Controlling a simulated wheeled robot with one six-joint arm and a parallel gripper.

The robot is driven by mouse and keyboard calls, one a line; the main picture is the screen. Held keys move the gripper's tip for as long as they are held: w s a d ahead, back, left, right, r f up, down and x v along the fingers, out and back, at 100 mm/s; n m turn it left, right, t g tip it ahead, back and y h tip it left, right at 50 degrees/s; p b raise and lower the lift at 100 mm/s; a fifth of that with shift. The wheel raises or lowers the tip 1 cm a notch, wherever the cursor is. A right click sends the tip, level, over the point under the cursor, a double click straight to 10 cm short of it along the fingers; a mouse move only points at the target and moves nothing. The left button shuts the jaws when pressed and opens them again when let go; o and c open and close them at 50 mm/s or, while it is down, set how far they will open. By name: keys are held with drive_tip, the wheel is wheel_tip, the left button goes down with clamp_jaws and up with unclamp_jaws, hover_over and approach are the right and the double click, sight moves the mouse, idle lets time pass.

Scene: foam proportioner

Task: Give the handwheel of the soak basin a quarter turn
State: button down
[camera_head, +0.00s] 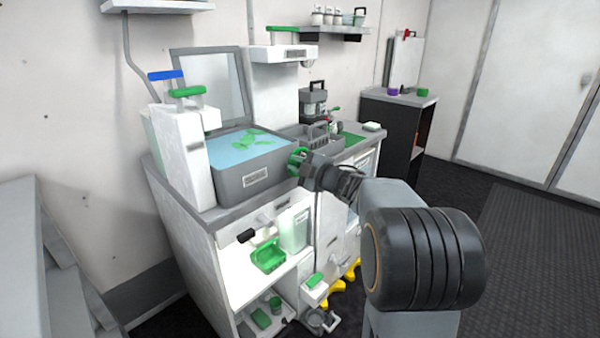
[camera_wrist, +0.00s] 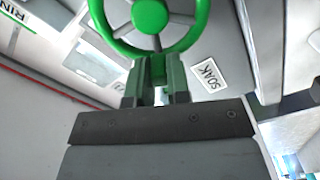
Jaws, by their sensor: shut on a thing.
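The soak basin (camera_head: 250,183) is a grey box with blue liquid and green pieces inside, on the counter at the left. Its green handwheel (camera_head: 297,160) is on the right-hand side of the basin, partly hidden by my gripper (camera_head: 308,168). In the wrist view the green handwheel (camera_wrist: 151,17) fills the top middle, with a round hub and spokes, beside a SOAK label (camera_wrist: 209,75). My gripper (camera_wrist: 158,72) is shut on the near part of the wheel's rim.
A white unit with green and blue handles (camera_head: 183,140) stands left of the basin. An open shelf below holds a green tray (camera_head: 268,256). Floor to the right is clear.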

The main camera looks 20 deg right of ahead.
drive_tip(key=shift+s+a+f+n+b, duration=0.1)
drive_tip(key=shift+f+n+b, duration=0.25)
drive_tip(key=shift+n+b, duration=0.55)
drive_tip(key=shift+w+a+f+n+b, duration=0.1)
drive_tip(key=shift+f+n+b, duration=0.25)
drive_tip(key=shift+n+b, duration=0.55)
drive_tip(key=shift+s+a+f+n+b, duration=0.1)
drive_tip(key=shift+f+n+b, duration=0.25)
drive_tip(key=shift+n+b, duration=0.55)
drive_tip(key=shift+d, duration=0.1)
drive_tip(key=c, duration=1.1)
unclamp_jaws()
drive_tip(key=shift+s, duration=0.15)
drive_tip(key=p+v, duration=0.2)
drive_tip(key=v, duration=1.1)
drive_tip(key=shift+s+d, duration=0.1)
drive_tip(key=shift+s, duration=0.15)
